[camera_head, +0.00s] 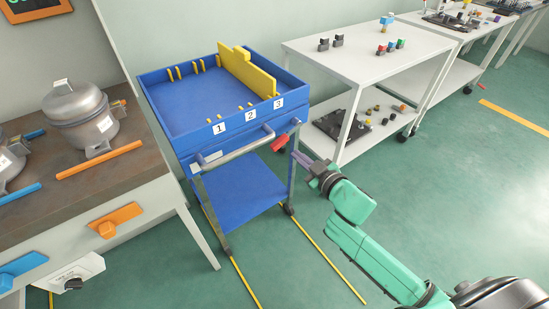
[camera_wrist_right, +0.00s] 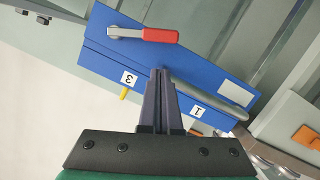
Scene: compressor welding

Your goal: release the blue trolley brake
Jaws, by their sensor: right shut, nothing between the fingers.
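The blue trolley (camera_head: 168,108) stands left of the middle in the head view, with labels 1, 2 and 3 on its front and a grey push bar (camera_head: 238,147). The brake lever with a red grip (camera_head: 281,143) is at its front right corner. In the right wrist view the red grip (camera_wrist_right: 160,35) sits on a short metal arm. My right gripper (camera_head: 296,156) is shut and empty just right of and below the red grip. In the wrist view its fingertips (camera_wrist_right: 160,72) show apart from the grip, over the blue front panel. My left gripper is not in view.
A workbench (camera_head: 25,217) with metal compressors (camera_head: 80,112) stands to the left. A white shelf table (camera_head: 365,60) with small parts stands behind and right of the trolley. The green floor (camera_head: 450,190) at right is open. Yellow lines (camera_head: 330,262) run along the floor by the trolley.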

